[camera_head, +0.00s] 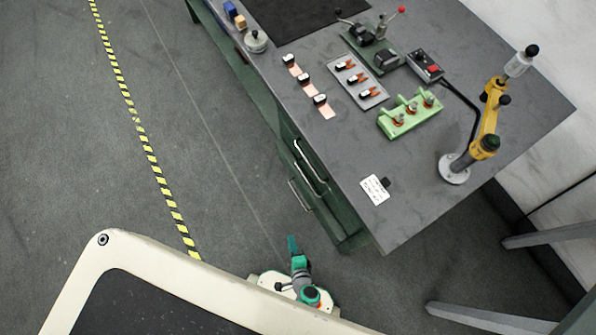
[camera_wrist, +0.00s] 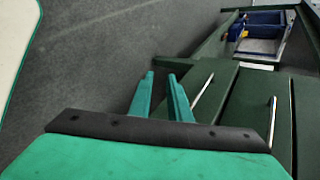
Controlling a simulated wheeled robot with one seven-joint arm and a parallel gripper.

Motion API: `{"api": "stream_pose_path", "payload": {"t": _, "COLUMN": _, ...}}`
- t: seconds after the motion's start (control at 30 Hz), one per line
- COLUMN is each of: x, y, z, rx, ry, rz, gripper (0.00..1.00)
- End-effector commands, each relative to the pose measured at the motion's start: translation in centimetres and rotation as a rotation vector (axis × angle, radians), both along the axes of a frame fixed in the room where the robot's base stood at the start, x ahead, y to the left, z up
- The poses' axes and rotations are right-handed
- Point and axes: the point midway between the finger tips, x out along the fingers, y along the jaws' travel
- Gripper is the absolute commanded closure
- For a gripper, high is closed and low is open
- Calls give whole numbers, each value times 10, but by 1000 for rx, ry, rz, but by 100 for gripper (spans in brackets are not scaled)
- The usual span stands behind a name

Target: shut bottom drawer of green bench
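The green bench (camera_head: 340,215) has drawers on its front, at the centre right of the head view. A lower pale handle (camera_head: 300,195) sits below and left of an upper handle (camera_head: 311,160). In the wrist view the bottom drawer front (camera_wrist: 185,125) with its handle (camera_wrist: 202,94) is nearer the fingers, and another drawer front (camera_wrist: 245,110) lies to its right. I cannot tell how far the bottom drawer stands out. My gripper (camera_head: 292,239) is in front of the bench's near end. In the wrist view its teal fingers (camera_wrist: 161,74) are apart, with nothing between them, left of the drawer fronts.
The grey benchtop (camera_head: 420,205) holds copper strips, a green fixture (camera_head: 410,115) and a yellow arm tool (camera_head: 487,125). In the wrist view a blue bin (camera_wrist: 262,25) stands beyond the drawers. Floor left of the bench is clear, with striped tape (camera_head: 150,160). Grey legs (camera_head: 490,318) stand at right.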

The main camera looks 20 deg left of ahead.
Motion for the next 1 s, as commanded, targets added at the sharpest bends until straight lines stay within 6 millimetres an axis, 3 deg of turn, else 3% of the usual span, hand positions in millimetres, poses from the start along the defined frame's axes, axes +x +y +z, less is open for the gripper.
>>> {"api": "stream_pose_path", "payload": {"t": 0.1, "x": 42, "y": 2, "z": 0, "rx": 221, "ry": -39, "rz": -84, "gripper": 83}}
{"api": "stream_pose_path", "payload": {"t": 0.3, "x": 88, "y": -8, "z": 17, "rx": 459, "ry": -132, "rz": -183, "gripper": 83}}
{"api": "stream_pose_path", "payload": {"t": 0.57, "x": 110, "y": -10, "z": 24, "rx": 532, "ry": -172, "rz": -216, "gripper": 83}}
{"api": "stream_pose_path", "payload": {"t": 1.0, "x": 168, "y": 29, "z": 9, "rx": 528, "ry": -169, "rz": -213, "gripper": 83}}
